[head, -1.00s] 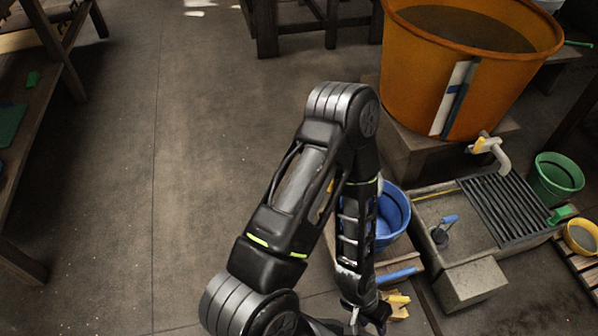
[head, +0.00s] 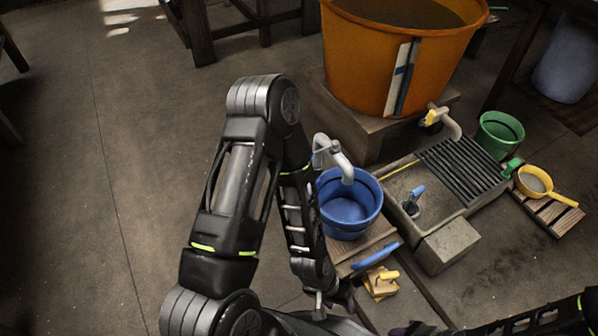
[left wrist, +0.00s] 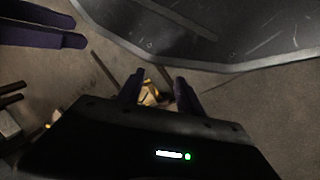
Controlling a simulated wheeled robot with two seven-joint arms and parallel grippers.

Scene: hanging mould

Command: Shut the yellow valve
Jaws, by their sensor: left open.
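The yellow valve (head: 433,116) is a small yellow handle on the grey spout low on the side of the orange tub (head: 385,60). It is in the head view, upper right of the middle, and I cannot tell its exact angle. My left gripper (head: 338,300) hangs low in the head view, well below and left of the valve. In the left wrist view its two purple fingers (left wrist: 158,90) stand apart with nothing between them. My right gripper (head: 408,329) shows only partly at the bottom edge, dark and far from the valve.
A blue bucket (head: 347,222) stands under a grey curved pipe (head: 338,156). A stone basin (head: 452,240) with a dark grate (head: 460,165) lies below the valve. A green bucket (head: 500,134) and a yellow pan (head: 534,181) are at the right. The floor at left is clear.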

